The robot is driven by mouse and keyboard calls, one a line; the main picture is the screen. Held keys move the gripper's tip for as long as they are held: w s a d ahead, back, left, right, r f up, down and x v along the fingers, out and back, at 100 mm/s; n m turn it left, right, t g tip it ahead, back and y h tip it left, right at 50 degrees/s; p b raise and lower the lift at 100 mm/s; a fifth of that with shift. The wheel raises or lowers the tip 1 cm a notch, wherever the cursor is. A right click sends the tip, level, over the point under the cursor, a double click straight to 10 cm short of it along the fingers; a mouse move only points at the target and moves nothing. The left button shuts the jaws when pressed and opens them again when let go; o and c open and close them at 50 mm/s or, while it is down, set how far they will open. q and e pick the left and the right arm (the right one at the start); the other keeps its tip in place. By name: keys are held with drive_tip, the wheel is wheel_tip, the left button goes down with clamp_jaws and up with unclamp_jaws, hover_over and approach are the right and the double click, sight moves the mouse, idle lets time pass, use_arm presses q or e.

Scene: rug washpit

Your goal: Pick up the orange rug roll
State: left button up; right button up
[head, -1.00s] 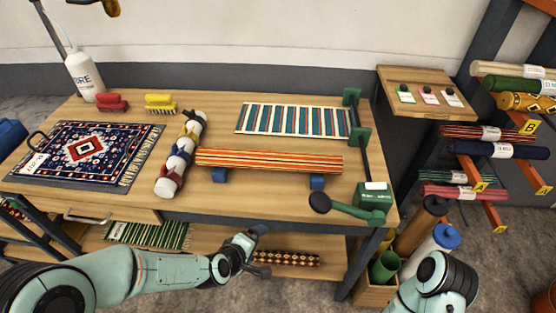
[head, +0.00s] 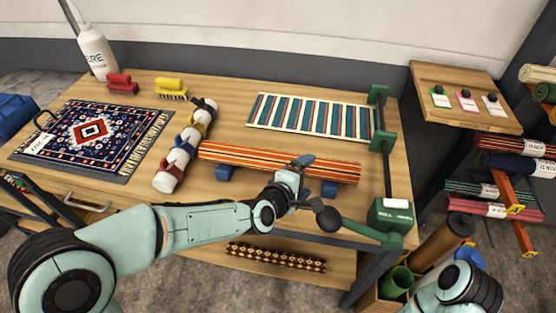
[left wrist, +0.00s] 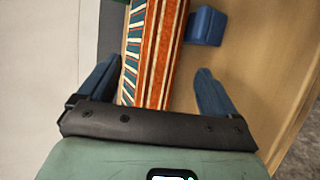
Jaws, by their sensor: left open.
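The orange rug roll (head: 235,153), with red and cream stripes, lies across two blue blocks near the front of the wooden table. My left gripper (head: 313,174) is over the right part of the roll. In the left wrist view the roll (left wrist: 154,50) runs between the two open blue fingers of the gripper (left wrist: 160,70), with a gap beside the right finger; the left finger is closer to it. I cannot tell how far the fingers reach down beside the roll. My right gripper is out of view; only part of my right arm shows at the lower right.
A white roll with coloured ties (head: 183,148) lies left of the orange roll. A striped rug (head: 315,118) lies flat behind it. A green roller stand with a crank (head: 392,214) stands at the right end. A patterned rug (head: 95,135) lies at the left.

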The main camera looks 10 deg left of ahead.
sight(309, 170)
use_arm(q)
drive_tip(key=x, duration=0.3)
drive_tip(key=a+x, duration=0.1)
drive_tip(key=x, duration=0.1)
drive_tip(key=shift+w+d+f, duration=0.2)
drive_tip(key=shift+w, duration=0.25)
drive_tip(key=shift+r, duration=0.1)
drive_tip(key=c, duration=1.5)
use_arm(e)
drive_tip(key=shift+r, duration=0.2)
use_arm(q)
drive_tip(key=shift+r, duration=0.1)
wheel_tip(309, 170, up, 9)
drive_tip(key=p, duration=0.4)
wheel_tip(309, 170, up, 11)
drive_tip(key=p, duration=0.7)
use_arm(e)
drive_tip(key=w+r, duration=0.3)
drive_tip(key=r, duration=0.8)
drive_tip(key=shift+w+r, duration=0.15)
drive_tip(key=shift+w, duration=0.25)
